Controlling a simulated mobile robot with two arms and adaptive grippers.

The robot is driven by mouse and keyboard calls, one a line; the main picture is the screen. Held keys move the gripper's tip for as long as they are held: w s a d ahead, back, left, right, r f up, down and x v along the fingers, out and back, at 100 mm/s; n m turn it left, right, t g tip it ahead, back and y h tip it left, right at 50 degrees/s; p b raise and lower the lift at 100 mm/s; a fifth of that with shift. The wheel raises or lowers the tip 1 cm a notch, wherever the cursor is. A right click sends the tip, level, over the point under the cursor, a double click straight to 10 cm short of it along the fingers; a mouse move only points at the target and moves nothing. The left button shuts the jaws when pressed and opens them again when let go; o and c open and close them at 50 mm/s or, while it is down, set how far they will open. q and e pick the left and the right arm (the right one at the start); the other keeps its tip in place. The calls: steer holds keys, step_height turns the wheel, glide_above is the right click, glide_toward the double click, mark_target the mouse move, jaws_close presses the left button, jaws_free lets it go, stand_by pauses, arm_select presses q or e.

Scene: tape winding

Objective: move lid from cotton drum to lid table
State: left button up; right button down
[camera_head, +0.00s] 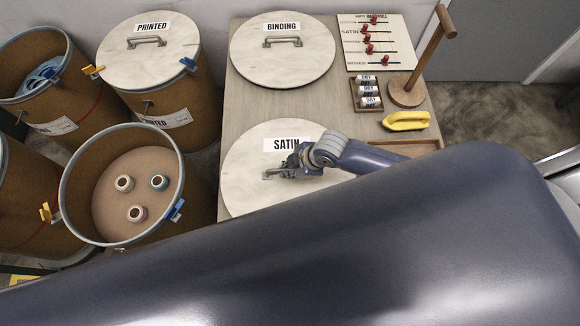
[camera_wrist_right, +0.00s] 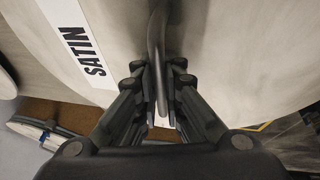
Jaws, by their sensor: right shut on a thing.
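A pale round lid marked SATIN (camera_head: 245,188) lies at the near part of the wooden lid table (camera_head: 243,107). My right gripper (camera_head: 290,165) is shut on its metal handle (camera_head: 270,173). In the right wrist view the handle (camera_wrist_right: 158,45) stands between my fingers (camera_wrist_right: 160,85), with the lid (camera_wrist_right: 220,55) behind. No drum or lid in view shows a readable COTTON label. An open drum (camera_head: 176,160) left of the table holds several or a few spools. My left gripper is out of view.
A BINDING lid (camera_head: 282,65) lies at the table's back. A PRINTED lid (camera_head: 146,62) covers a drum. A slider board (camera_head: 380,42), a wooden stand (camera_head: 408,92), a spool rack (camera_head: 368,106) and a yellow tool (camera_head: 405,121) occupy the right side. My arm hides the foreground.

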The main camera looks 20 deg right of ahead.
steer(key=shift+w+r, duration=0.1)
steer(key=shift+r, duration=0.05)
steer(key=c, duration=1.6)
jaws_free()
steer(key=shift+c, duration=0.2)
steer(key=v, duration=1.2)
